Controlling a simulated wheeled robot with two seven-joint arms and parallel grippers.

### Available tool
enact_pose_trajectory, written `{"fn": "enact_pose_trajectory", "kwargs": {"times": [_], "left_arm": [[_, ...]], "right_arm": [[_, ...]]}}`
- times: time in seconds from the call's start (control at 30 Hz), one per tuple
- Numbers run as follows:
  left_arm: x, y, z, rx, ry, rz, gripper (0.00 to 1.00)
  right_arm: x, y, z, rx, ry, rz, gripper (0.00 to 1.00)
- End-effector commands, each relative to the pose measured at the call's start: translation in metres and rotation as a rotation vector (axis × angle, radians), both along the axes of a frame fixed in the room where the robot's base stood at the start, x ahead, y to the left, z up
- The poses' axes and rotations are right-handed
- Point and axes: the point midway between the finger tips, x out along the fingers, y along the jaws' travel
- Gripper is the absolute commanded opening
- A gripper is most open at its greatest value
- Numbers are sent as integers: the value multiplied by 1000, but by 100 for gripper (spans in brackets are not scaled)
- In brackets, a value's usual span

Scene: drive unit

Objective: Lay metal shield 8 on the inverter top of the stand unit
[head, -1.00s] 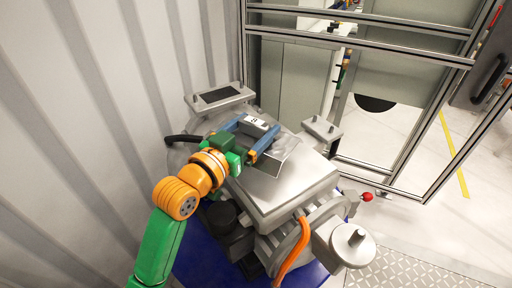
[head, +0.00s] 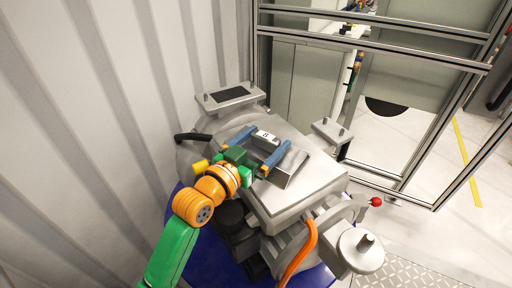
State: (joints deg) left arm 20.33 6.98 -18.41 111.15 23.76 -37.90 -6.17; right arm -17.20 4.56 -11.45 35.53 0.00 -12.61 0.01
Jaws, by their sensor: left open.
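Metal shield 8 (head: 288,172) is a silver plate with a raised grey part and a white label marked "8". In the head view it appears to rest on the inverter top (head: 315,180) of the silver stand unit, towards its back left; exact seating is hard to tell. My left gripper (head: 271,138) is open, with its two blue fingers either side of the shield's raised labelled part. The fingers and green palm hide part of the shield. My right gripper is not in view.
A bracket with a dark pad (head: 229,97) stands behind the unit, and a pegged bracket (head: 331,131) at its right. An orange cable (head: 300,254) and round fitting (head: 360,251) are in front. A ribbed wall is left, a metal frame (head: 385,48) behind. The front right of the top is bare.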

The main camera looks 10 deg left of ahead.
Motion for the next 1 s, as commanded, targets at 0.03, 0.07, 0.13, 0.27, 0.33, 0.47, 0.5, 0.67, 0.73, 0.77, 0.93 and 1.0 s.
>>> {"fn": "enact_pose_trajectory", "kwargs": {"times": [0.03,0.07,0.13,0.27,0.33,0.47,0.5,0.67,0.73,0.77,0.93,1.0], "left_arm": [[-5,4,-2,1,0,1,100],[-9,6,-1,1,0,1,100],[-22,13,-2,3,1,0,100],[-50,28,-3,4,1,0,100],[-64,37,-3,3,2,1,100],[-86,50,-3,3,3,2,100],[-91,53,-2,2,2,2,100],[-101,58,0,1,0,0,100],[-102,58,0,1,0,0,100],[-102,58,0,0,1,0,100],[-101,58,0,0,0,0,100],[-101,58,0,0,0,0,100]], "right_arm": [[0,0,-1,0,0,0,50],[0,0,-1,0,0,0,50],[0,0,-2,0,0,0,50],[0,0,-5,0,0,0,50],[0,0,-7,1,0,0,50],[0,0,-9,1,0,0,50],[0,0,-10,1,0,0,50],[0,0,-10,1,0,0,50],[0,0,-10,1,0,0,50],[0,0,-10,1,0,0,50],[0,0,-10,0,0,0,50],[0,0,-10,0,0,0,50]]}}
